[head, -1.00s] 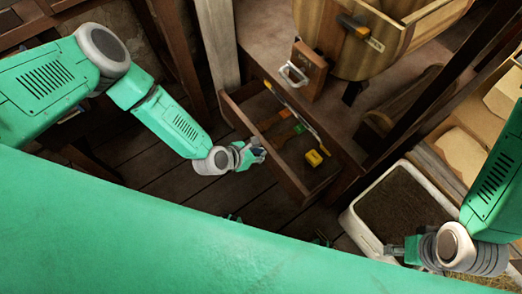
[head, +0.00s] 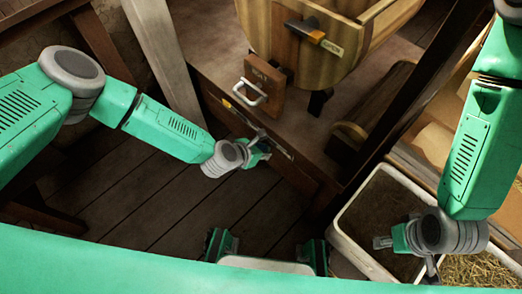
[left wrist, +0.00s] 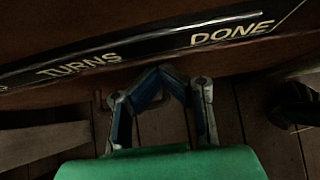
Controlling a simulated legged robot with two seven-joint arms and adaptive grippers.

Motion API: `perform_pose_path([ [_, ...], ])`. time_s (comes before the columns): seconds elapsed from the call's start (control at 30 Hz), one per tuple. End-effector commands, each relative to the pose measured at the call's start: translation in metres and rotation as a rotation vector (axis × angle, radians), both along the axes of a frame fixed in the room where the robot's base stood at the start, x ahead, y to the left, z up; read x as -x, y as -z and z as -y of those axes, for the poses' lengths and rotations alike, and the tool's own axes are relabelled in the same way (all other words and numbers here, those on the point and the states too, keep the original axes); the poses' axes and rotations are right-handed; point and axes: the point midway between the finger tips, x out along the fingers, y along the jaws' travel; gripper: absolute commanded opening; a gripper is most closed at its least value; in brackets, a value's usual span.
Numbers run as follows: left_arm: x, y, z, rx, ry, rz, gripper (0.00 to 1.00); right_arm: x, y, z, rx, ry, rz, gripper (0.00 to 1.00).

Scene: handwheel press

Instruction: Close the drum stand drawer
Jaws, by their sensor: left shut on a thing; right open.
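The drum stand drawer (head: 306,180) looks pushed in under the stand's top in the head view. Its inside no longer shows, and I cannot tell whether a thin gap is left. My left gripper (head: 263,152) is at the middle of the drawer front. In the left wrist view its fingers (left wrist: 162,72) are drawn together below a dark strip (left wrist: 150,52) lettered "TURNS" and "DONE". It is shut on what seems to be the drawer handle, mostly hidden by the fingers. My right gripper (head: 397,245) is open and empty above a tray, away from the drawer.
A wooden drum (head: 285,45) and a brown block with a metal handle (head: 262,85) stand on the stand top. A white-rimmed tray (head: 348,243) of dark material lies at the right. The plank floor (head: 150,200) before the drawer is clear.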

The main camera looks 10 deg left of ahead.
Motion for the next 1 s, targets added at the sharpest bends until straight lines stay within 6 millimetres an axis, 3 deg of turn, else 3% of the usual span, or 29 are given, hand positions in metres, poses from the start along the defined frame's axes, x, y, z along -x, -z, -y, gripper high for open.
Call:
perform_pose_path([
  [0.03,-0.011,-0.006,-0.001,0.000,-0.011,0.021,0.00,0.000,0.000,0.000,0.000,-0.001,0.001,0.43],
  [0.47,-0.007,-0.011,0.000,-0.007,-0.010,0.022,0.00,0.001,0.000,0.001,-0.003,0.001,0.003,0.43],
  [1.0,0.053,-0.072,-0.053,-0.005,-0.014,0.012,0.00,0.001,-0.001,0.000,0.000,0.000,0.004,0.43],
])
